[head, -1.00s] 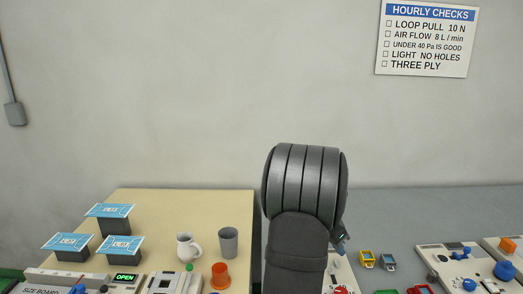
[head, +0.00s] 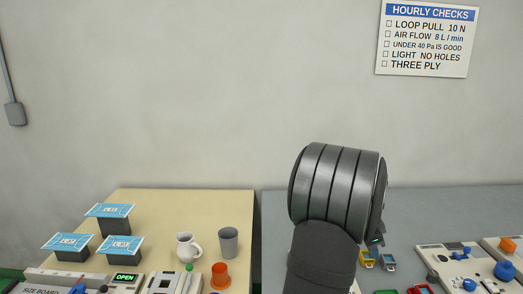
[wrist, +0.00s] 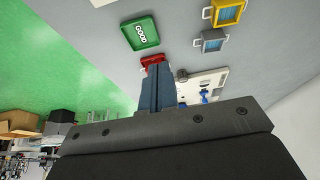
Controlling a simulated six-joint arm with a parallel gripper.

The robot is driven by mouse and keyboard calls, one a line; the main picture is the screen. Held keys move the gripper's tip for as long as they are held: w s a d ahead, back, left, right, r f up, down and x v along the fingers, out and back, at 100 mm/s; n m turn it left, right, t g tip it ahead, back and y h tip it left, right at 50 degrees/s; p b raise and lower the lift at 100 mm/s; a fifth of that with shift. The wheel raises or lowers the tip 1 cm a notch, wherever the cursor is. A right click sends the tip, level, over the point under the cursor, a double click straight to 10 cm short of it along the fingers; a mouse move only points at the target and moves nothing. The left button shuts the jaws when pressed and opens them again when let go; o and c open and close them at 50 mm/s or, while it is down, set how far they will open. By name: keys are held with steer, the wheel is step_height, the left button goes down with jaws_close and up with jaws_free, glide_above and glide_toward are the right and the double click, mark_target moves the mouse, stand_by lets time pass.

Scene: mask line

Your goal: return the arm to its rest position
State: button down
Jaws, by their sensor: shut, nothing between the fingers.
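My arm (head: 338,190) rises at the centre right of the head view, with its grey ribbed joint in front of the wall. In the wrist view my gripper (wrist: 157,78) shows as two blue-grey fingers side by side, shut with nothing between them. The fingers are above the grey table, and a red object (wrist: 153,61) shows just beyond their tips. I cannot tell the height of the fingers above it. In the head view the arm hides the fingers.
On the tan table are a white jug (head: 188,248), a grey cup (head: 228,242) and an orange cup (head: 220,275). A test board (head: 455,262) stands right.

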steer(key=shift+s+d+f, duration=0.1)
steer(key=shift+s+d, duration=0.2)
steer(key=shift+d, duration=0.3)
steer(key=shift+s+d, duration=0.25)
steer(key=shift+d, duration=0.3)
steer(key=shift+a, duration=0.1)
steer(key=w+a+f+n, duration=0.1)
steer(key=w+a+n, duration=0.2)
steer(key=a, duration=0.2)
steer(key=w+a+f+n+h, duration=0.1)
steer(key=w+a+f+n, duration=0.1)
steer(key=a, duration=0.4)
steer(key=shift+w+n, duration=0.4)
steer(key=shift+w, duration=0.05)
steer(key=shift+d, duration=0.1)
